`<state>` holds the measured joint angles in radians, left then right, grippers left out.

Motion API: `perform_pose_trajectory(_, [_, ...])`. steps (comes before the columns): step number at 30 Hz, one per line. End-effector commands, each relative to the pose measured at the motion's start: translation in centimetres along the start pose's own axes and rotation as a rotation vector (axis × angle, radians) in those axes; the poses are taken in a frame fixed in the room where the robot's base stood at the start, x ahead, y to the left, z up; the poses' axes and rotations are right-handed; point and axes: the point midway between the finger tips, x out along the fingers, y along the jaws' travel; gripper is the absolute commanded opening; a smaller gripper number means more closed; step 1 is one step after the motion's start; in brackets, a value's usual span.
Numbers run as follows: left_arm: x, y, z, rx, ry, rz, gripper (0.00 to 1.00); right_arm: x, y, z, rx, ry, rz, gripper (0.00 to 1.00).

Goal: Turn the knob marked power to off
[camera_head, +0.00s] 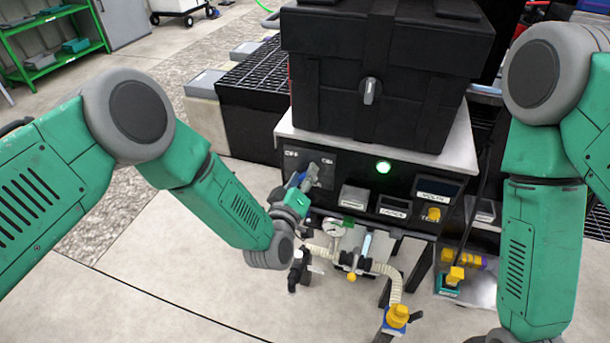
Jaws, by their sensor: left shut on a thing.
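The power knob (312,172) is a grey handle on the upper left of the dark control panel (345,168), between white markings that seem to read OFF on the left and ON on the right. My left gripper (302,182) reaches the panel from the lower left and is shut on the knob. The gripper hides part of the knob, and its exact angle is hard to tell. My right arm hangs at the right, and its gripper is out of the picture.
A black tote (385,65) stands on the ledge above. Below are a gauge (333,227), pale hoses (395,285) and yellow fittings (397,316). A yellow button (433,214) sits at the panel's right. Floor at left is clear.

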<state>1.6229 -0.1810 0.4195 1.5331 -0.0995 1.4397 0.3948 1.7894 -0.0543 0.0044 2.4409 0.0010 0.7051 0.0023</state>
Motion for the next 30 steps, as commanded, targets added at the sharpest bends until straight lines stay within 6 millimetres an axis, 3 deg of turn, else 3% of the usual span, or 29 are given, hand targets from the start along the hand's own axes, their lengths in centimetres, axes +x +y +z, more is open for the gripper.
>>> perform_pose_trajectory(11, [0.0,-0.3,0.2,-0.177,-0.004,-0.005,0.11,0.5,0.0,0.0,-0.001,0.0,0.0,0.4])
perform_pose_trajectory(30, [0.0,-0.9,0.7,-0.777,-0.006,-0.008,0.11,2.9,0.0,0.2,0.0,0.0,0.0,0.4])
